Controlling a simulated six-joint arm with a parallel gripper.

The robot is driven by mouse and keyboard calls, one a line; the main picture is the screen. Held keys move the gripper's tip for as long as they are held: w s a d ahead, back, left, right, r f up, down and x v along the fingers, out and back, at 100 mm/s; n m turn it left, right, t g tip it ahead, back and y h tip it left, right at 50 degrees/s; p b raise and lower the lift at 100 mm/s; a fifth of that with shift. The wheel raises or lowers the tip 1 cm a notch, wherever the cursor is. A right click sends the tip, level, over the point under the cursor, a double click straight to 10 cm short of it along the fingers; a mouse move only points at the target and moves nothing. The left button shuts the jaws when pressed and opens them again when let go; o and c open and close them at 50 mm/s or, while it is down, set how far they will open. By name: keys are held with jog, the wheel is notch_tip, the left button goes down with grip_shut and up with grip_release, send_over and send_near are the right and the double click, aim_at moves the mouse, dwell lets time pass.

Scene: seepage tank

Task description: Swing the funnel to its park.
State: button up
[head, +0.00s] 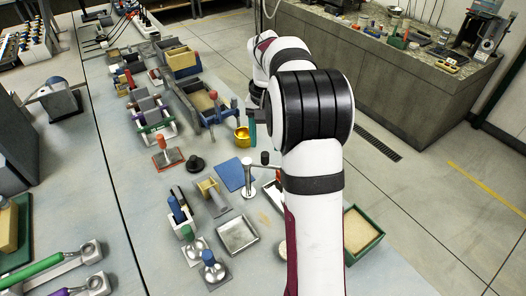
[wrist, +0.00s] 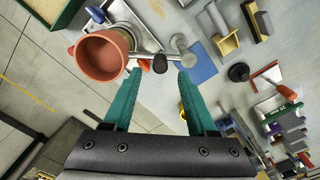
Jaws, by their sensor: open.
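The funnel looks to be the terracotta-red cup (wrist: 100,55) at the upper left of the wrist view. A silver arm beside it carries a dark knob (wrist: 159,64) and reaches a silver post (wrist: 186,52). In the head view the dark knob (head: 264,158) and the post (head: 247,164) show, but my arm hides most of the funnel. My gripper (wrist: 159,75) is open and empty, its teal fingers spread with the knob between the tips in the picture. I cannot tell how far above the knob they are. I cannot tell which spot is the park.
A blue mat (head: 236,174) lies beside the post. A gold cup (head: 242,138), a black knobbed piece (head: 195,164) and a red-handled tool (head: 168,152) stand behind it. A metal tray (head: 238,235) is in front, and a green sand-filled box (head: 361,230) is right of my arm.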

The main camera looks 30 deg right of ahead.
aim_at(265, 153)
notch_tip(265, 153, down, 5)
jog(key=shift+f, duration=0.2)
grip_shut()
dwell(1.4)
